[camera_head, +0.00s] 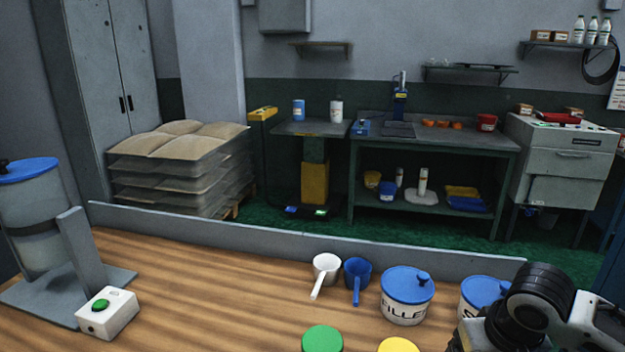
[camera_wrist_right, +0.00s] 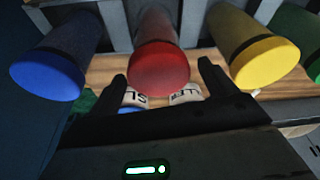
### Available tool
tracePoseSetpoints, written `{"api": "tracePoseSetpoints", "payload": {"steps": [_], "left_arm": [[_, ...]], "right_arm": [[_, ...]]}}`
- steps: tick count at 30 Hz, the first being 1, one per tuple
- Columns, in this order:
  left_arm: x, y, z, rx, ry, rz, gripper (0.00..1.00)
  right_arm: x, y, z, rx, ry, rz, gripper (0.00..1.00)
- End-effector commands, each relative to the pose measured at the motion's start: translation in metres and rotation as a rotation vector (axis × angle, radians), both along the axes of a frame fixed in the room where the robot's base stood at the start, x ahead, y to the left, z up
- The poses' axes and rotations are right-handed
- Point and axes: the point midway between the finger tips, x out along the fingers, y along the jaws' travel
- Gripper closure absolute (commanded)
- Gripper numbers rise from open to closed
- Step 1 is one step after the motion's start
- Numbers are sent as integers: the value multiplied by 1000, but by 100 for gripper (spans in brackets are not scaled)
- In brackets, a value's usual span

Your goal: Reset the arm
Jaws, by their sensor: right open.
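My right arm (camera_head: 540,310) comes in at the lower right of the head view, beside a blue-lidded jar. Its fingers are not clear there. In the right wrist view my right gripper (camera_wrist_right: 163,72) is open, its two dark fingers apart. Nothing is clearly held between them. A red-ended cylinder (camera_wrist_right: 160,68) appears beyond the gap; I cannot tell how far off it is. A blue-ended cylinder (camera_wrist_right: 48,72) is to its left, and a yellow-ended one (camera_wrist_right: 265,62) to its right. My left gripper is not in view.
On the wooden table are a white scoop (camera_head: 326,267), a blue scoop (camera_head: 357,272), a jar lettered FILLER (camera_head: 405,295), another blue-lidded jar (camera_head: 478,292), green (camera_head: 322,338) and yellow (camera_head: 398,345) round tops, and a green-button box (camera_head: 107,312). The table's middle left is clear.

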Motion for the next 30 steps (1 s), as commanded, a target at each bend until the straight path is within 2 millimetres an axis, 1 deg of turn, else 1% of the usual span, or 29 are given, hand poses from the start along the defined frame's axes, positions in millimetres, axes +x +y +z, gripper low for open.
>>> {"api": "tracePoseSetpoints", "payload": {"steps": [4, 14, 17, 19, 23, 30], "left_arm": [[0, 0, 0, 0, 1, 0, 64], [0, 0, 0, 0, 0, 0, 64], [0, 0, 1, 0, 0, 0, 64], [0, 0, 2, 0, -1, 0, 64], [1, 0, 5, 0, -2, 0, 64], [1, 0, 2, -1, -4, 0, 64]], "right_arm": [[-1, 0, 7, -1, 0, 0, 16], [-1, 0, 7, -1, 1, -1, 16], [-1, 0, 3, -1, 2, -1, 16], [0, -1, -4, -1, 4, -1, 16], [-1, -1, -25, -1, 6, -2, 16], [-12, 0, 25, 0, -4, 0, 16]]}}
